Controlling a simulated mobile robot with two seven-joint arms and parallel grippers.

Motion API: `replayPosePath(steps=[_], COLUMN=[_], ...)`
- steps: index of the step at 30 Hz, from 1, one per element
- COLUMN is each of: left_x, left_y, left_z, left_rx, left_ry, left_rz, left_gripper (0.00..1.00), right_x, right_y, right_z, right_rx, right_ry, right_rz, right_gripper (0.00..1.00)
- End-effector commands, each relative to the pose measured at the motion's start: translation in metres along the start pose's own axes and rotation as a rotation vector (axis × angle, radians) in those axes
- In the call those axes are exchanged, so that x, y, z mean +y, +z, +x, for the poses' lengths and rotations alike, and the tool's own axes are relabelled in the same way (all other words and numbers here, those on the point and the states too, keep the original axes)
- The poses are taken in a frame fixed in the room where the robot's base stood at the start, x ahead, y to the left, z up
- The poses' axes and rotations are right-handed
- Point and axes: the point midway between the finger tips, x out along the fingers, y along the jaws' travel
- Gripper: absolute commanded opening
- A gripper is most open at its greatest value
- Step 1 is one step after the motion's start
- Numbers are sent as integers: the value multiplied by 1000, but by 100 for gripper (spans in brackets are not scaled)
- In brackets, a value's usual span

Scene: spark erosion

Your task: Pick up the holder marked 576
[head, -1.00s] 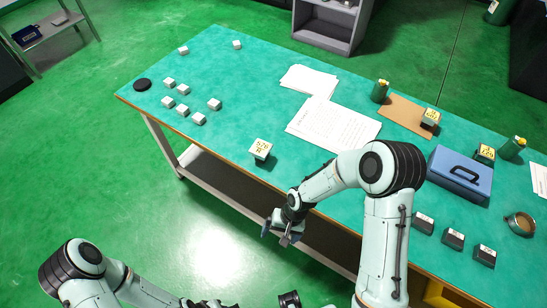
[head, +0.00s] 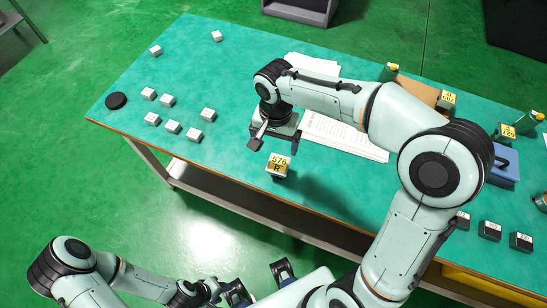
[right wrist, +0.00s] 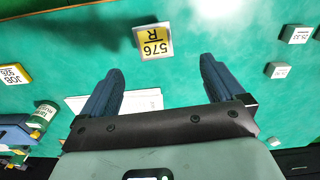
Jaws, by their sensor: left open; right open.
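The holder marked 576 (head: 279,166) is a small pale block with a yellow label reading 576 and R. It stands near the front edge of the green table. In the right wrist view the holder (right wrist: 152,41) appears upside down, just beyond and roughly between the fingertips. My right gripper (head: 275,144) is open and empty above the table, just behind the holder in the head view; its blue fingers also show in the wrist view (right wrist: 162,66). My left gripper (head: 261,283) is open and empty, low in front of the table.
Several small white blocks (head: 172,127) and a black disc (head: 116,100) lie on the left of the table (head: 225,72). Papers (head: 350,138) lie behind my right arm. A blue box (head: 505,165), yellow-labelled holders (head: 506,132) and dark blocks (head: 489,230) are at right. Table around the holder is clear.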

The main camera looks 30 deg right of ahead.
Motion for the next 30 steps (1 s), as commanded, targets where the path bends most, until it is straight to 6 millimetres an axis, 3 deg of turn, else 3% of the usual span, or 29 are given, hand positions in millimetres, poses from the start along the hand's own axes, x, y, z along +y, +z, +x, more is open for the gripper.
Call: replayPosePath(steps=[3,9,16,24,30], left_x=[-2,-4,-4,-5,-5], left_y=[1,2,1,2,2], left_z=[5,8,9,11,11], left_rx=[-3,-4,-4,-4,-4], left_ry=[-1,-2,-2,-2,-2], left_rz=[-2,-2,-2,-2,-2], left_gripper=[43,43,43,43,43], right_x=[2,2,3,8,7], right_y=[0,0,-1,-4,-4], right_z=[27,60,76,114,121], right_rx=[-4,-3,-3,-4,-1], right_ry=[6,4,4,4,1], right_rz=[0,1,1,0,0], right_gripper=[96,96,96,96,96])
